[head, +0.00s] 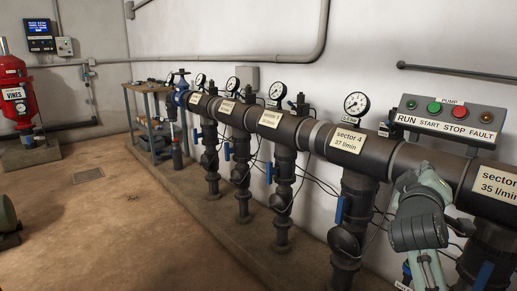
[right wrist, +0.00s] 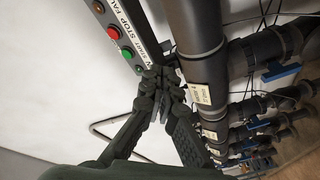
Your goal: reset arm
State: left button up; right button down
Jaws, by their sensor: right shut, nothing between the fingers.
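My right gripper (head: 426,176) is in the right part of the head view, in front of the thick dark manifold pipe and below the pump panel. Its fingers are shut and empty; in the right wrist view the closed fingertips (right wrist: 163,86) meet near the middle. My left gripper is in neither view.
The manifold pipe (head: 400,162) runs along the wall with gauges, sector labels and blue-handled valves on its branches. A workbench (head: 150,88) stands at the back, and a red vessel (head: 17,95) at the far left. The floor at left centre is mostly clear.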

jog(key=s+a+f+g+y, duration=0.1)
jog(key=s+f+g+y, duration=0.15)
jog(key=f, duration=0.75)
jog(key=s+a+f+g+y, duration=0.1)
jog(key=s+f, duration=0.2)
jog(key=f, duration=0.7)
jog(key=s+a+f+g+y, duration=0.2)
jog(key=s+f, duration=0.1)
jog(key=f, duration=0.8)
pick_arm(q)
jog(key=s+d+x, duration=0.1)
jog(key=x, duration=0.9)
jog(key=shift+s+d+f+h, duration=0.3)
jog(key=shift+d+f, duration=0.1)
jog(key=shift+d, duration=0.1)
pick_arm(e)
jog(key=s+a+f+m+g+y, duration=0.1)
jog(key=s+a+f+g, duration=0.1)
jog(key=s+f, duration=0.7)
jog(key=s+a+f+m+g+y, duration=0.1)
jog(key=s+f+g, duration=0.3)
jog(key=s+f, duration=0.5)
jog(key=s+y, duration=0.1)
jog(key=s, duration=0.1)
jog(key=shift+s+a, duration=0.35)
jog(key=shift+a, duration=0.05)
jog(key=shift+y, duration=0.25)
